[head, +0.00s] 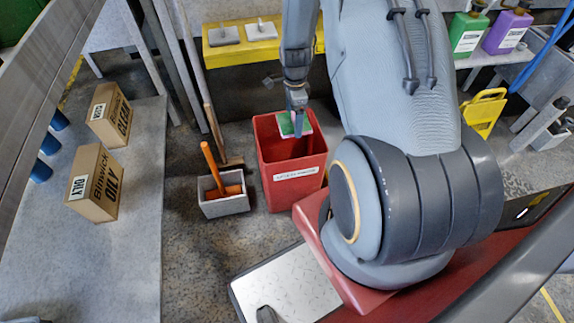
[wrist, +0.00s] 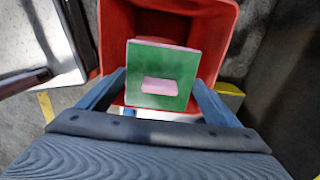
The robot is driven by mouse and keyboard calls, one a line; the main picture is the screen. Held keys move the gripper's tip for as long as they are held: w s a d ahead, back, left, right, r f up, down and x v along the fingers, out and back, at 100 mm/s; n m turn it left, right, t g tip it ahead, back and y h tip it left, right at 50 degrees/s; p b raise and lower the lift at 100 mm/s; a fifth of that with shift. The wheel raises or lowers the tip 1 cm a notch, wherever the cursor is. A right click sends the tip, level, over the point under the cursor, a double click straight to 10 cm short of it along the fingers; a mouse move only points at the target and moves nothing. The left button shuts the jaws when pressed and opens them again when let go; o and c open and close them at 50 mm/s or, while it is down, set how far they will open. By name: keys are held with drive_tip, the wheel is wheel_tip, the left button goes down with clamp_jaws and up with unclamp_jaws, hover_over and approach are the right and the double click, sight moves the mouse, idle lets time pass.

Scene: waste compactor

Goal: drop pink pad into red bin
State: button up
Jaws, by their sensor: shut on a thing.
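The pad shows a green face with a pink patch and pink edge in the wrist view (wrist: 185,66); in the head view the pad (head: 287,124) looks green with a pale rim. My gripper (wrist: 160,92) is shut on the pad, one finger on each side. It also shows in the head view (head: 297,122), pointing down over the mouth of the red bin. The red bin (head: 292,185) stands upright on the floor with a white label on its front. It fills the area behind the pad in the wrist view (wrist: 222,15). The pad hides part of the bin's inside.
A grey box (head: 225,206) with an orange-handled tool stands left of the bin. A broom (head: 213,130) leans behind it. Two cardboard boxes (head: 95,183) sit on the left bench (head: 140,235). A yellow bench (head: 240,50) is behind the bin, a yellow sign (head: 484,110) to the right.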

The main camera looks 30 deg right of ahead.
drive_tip(key=shift+f+b, duration=1.3)
drive_tip(key=shift+f, duration=0.8)
drive_tip(key=o, duration=1)
drive_tip(key=shift+o, duration=0.2)
drive_tip(key=shift+r, duration=0.1)
wheel_tip(320, 180, up, 8)
drive_tip(key=shift+f+p, duration=0.2)
drive_tip(key=shift+p, duration=0.35)
